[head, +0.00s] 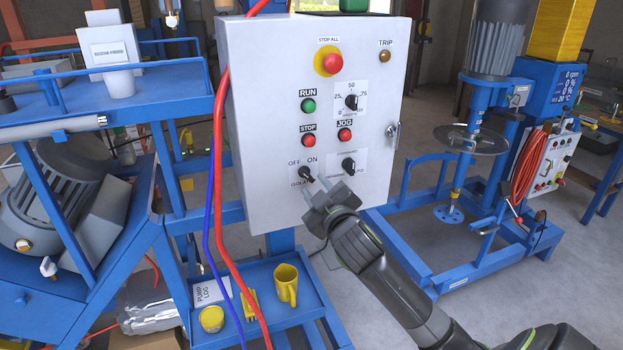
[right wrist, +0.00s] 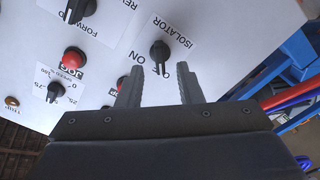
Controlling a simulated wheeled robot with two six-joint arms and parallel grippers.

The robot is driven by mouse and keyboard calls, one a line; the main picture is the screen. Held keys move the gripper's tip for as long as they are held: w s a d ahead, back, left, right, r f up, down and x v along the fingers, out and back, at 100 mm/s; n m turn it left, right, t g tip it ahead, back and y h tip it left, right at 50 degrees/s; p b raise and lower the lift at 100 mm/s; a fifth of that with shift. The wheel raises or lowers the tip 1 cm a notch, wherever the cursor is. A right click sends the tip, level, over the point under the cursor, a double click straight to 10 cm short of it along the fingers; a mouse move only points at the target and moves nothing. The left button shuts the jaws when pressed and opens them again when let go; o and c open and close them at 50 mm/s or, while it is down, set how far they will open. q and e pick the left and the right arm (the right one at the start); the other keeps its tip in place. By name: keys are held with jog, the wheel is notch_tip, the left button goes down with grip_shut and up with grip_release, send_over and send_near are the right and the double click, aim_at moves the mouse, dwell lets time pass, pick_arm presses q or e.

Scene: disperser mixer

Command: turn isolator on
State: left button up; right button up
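The isolator (head: 304,173) is a small black rotary knob at the lower left of the white control panel's front, with OFF and ON printed above it. In the right wrist view the knob (right wrist: 160,50) appears upside down, just beyond my fingertips, and its handle seems to point toward the partly hidden OFF label. My right gripper (head: 315,188) is in front of the panel, just below and right of the knob. In the right wrist view my right gripper (right wrist: 157,70) is open, with a clear gap between its fingers. My left gripper is not in view.
The white panel (head: 260,110) also carries a red emergency stop (head: 329,62), a green RUN button (head: 308,105), red STOP (head: 308,140) and JOG (head: 345,134) buttons, and more black knobs. Red and blue hoses hang along its left edge. A blue tray with a yellow mug (head: 286,285) is below.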

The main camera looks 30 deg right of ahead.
aim_at(309, 179)
jog(key=shift+x, duration=1.75)
grip_shut()
